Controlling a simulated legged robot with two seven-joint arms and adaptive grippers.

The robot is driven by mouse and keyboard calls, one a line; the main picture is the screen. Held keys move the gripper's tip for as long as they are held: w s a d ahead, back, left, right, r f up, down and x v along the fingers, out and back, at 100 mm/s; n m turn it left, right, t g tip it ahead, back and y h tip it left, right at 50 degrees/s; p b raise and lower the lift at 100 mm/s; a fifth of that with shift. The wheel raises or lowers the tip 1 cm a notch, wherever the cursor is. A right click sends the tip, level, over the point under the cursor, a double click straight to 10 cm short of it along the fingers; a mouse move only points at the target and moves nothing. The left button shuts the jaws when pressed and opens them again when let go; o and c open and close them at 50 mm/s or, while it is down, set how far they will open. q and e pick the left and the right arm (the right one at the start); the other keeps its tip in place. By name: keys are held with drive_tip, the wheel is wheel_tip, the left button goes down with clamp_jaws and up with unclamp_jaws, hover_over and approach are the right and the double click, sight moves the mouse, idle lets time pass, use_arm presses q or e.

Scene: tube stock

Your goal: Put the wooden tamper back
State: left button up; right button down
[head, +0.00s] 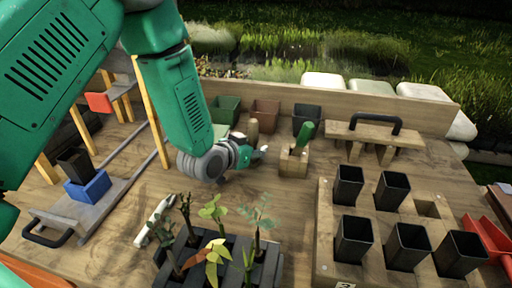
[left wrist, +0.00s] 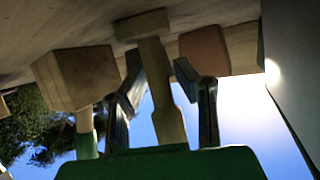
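The wooden tamper (head: 253,128) stands upright near the back of the bench, just beyond my left gripper (head: 258,150). In the left wrist view the tamper (left wrist: 154,70) shows upside down, its wide foot close to the wooden surface. The two fingers of my left gripper (left wrist: 160,88) stand either side of its shaft, with gaps showing, so they look open. Contact is hard to judge. A wooden block (head: 294,162) with a green-handled tool (head: 305,131) stands to the right; the block also shows in the left wrist view (left wrist: 75,75). My right gripper is not in view.
Green (head: 225,110), terracotta (head: 266,113) and dark (head: 306,117) pots line the back board. Seedlings (head: 213,210) in a dark tray stand in front. A wooden rack (head: 325,235) of black pots is at right. A white tool (head: 153,222) lies left of the seedlings.

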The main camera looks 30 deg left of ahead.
use_arm(q)
drive_tip(key=shift+r, duration=0.2)
drive_tip(key=v, duration=1.2)
drive_tip(key=shift+f, duration=0.1)
